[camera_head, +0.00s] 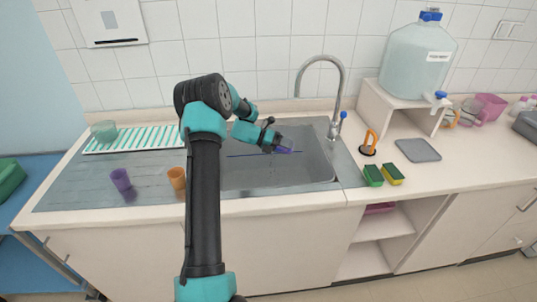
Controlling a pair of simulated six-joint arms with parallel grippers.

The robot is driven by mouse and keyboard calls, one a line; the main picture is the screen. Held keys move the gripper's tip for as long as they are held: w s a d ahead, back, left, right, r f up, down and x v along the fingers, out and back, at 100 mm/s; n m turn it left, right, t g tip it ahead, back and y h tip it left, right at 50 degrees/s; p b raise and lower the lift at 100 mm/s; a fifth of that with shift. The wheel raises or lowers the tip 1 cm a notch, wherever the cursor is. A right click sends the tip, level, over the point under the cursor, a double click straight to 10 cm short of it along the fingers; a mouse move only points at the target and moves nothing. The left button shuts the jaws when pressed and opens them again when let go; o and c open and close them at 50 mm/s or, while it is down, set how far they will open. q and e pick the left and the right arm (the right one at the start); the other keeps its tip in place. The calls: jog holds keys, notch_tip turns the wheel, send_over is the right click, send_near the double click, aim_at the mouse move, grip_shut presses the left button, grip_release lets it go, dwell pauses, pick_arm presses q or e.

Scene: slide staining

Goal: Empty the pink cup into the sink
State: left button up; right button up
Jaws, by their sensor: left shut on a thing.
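My left gripper (272,140) reaches over the sink basin (250,172). It is shut on a small translucent cup (286,145), which looks purplish-pink and lies tilted on its side above the basin. The gripper covers part of the cup, and I cannot tell whether anything is left in it. My right gripper is not in view.
A purple cup (121,180) and an orange cup (177,178) stand on the drainboard left of my arm. A striped rack (150,138) holds a glass bowl (103,131). The faucet (341,90) rises behind the basin. Sponges (392,174) lie right of it.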

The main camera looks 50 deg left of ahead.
pick_arm(q)
jog(key=shift+s+a+r+t+h, duration=0.25)
jog(key=shift+s+a+t+h, duration=0.15)
jog(key=shift+h, duration=0.2)
jog(key=shift+a, duration=0.15)
jog(key=shift+s+r+t+h, duration=0.1)
jog(key=shift+r+t+h, duration=0.05)
jog(key=shift+t+h, duration=0.2)
jog(key=shift+s+a+r+t+h, duration=0.25)
jog(key=shift+r+t+h, duration=0.1)
jog(key=shift+t+h, duration=0.4)
jog(key=shift+a+h+p, duration=0.1)
jog(key=shift+h+p, duration=0.2)
